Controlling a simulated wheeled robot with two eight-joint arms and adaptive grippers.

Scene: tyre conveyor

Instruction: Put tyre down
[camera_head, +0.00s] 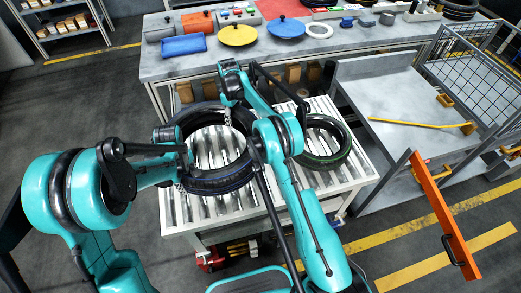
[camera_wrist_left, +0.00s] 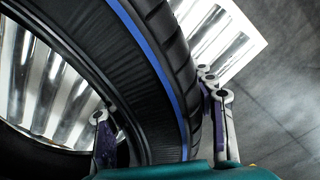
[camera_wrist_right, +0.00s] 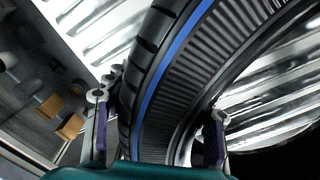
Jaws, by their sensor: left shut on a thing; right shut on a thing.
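A black tyre with a blue stripe (camera_head: 222,184) lies flat at the left part of the roller conveyor (camera_head: 362,163). My left gripper (camera_head: 182,160) is shut on its left side. My right gripper (camera_head: 230,112) is shut on its far side. In the left wrist view the fingers straddle the wall of the tyre (camera_wrist_left: 150,85). The right wrist view also shows the tyre wall (camera_wrist_right: 170,85) between the fingers. Rollers show through the tyre's hole. I cannot tell whether the tyre touches the rollers or hangs just above. My right arm hides part of it.
A second tyre with a green line (camera_head: 340,152) lies on the conveyor to the right, close by. A grey workbench (camera_head: 330,41) with tools stands behind.

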